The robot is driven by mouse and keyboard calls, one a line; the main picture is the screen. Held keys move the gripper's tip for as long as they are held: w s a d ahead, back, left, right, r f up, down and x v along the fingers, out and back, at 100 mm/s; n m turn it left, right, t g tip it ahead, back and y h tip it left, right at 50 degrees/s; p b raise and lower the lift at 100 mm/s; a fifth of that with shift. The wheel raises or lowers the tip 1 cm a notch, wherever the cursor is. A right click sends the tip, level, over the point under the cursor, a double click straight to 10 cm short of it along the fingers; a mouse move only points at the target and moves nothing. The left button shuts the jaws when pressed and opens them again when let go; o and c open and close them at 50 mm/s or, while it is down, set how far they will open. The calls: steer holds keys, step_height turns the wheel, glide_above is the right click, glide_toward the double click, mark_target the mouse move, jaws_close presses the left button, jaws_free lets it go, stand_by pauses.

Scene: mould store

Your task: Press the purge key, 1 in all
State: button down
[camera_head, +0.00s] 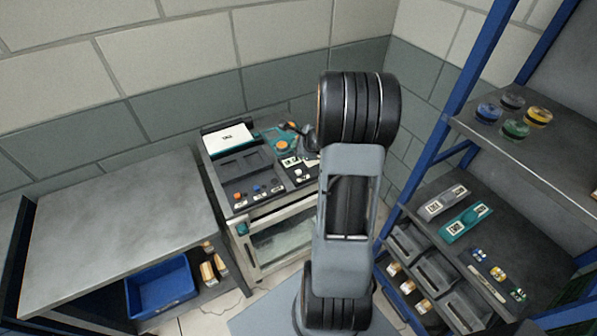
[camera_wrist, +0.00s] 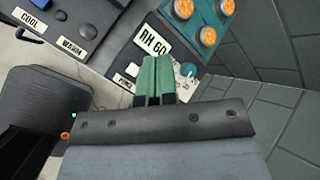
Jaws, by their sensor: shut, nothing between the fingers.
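In the head view my arm hides part of the control bench (camera_head: 236,201), and the purge key cannot be made out.
Orange round lamps or buttons (camera_wrist: 207,37) sit on a teal block. A grey table (camera_head: 120,215) with a blue bin (camera_head: 160,284) stands left; a blue-framed rack (camera_head: 450,130) stands close right of my arm.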

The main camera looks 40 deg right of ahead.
steer(key=shift+f, duration=0.15)
steer(key=b, duration=0.6)
glide_above(298, 172)
step_height(298, 172, down, 7)
steer(key=shift+f+b, duration=0.75)
steer(key=shift+b, duration=0.15)
steer(key=shift+f+b, duration=0.9)
steer(key=shift+b, duration=0.3)
stand_by(1.7)
steer(key=shift+r, duration=0.15)
steer(key=shift+r+p, duration=0.65)
steer(key=shift+r, duration=0.1)
steer(key=shift+r+p, duration=2)
steer(key=shift+r, duration=0.55)
